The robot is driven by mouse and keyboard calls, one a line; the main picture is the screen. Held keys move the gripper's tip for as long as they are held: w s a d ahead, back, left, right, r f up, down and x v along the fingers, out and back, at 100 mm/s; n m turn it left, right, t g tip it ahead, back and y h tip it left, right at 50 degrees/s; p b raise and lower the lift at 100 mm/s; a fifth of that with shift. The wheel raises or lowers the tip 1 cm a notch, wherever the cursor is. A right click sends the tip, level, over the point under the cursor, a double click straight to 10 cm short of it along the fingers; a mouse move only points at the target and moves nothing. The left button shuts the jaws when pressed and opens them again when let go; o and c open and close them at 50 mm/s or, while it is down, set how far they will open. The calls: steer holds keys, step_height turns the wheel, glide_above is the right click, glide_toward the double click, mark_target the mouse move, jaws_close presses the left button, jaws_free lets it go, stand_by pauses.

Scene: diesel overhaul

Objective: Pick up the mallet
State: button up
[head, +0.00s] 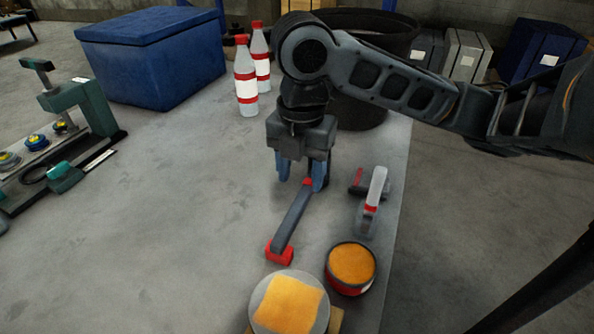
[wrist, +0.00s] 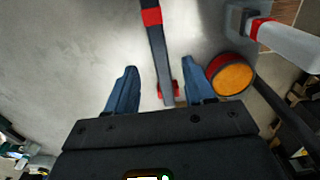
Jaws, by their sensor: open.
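The mallet (head: 290,222) lies on the grey work surface. It has a dark grey handle, a red block head at the near end and a red band at the far end. My gripper (head: 301,183) points down above its far, red-banded end, with its blue fingers apart and nothing held. In the wrist view the mallet's handle (wrist: 158,58) runs up the picture through the gap between the open fingers of my gripper (wrist: 160,67).
Right of the mallet lie a pale-handled tool with a red band (head: 376,188) and a red tin with orange contents (head: 351,265). A round dish with an orange cloth (head: 289,303) is in front. Two bottles (head: 246,80), a blue box (head: 150,60) and a black bin (head: 385,40) stand behind.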

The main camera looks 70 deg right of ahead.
mark_target(300, 200)
step_height(300, 200, down, 7)
steer(key=shift+a+f, duration=0.1)
steer(key=shift+f, duration=0.1)
stand_by(0.3)
jaws_close()
stand_by(0.4)
stand_by(1.0)
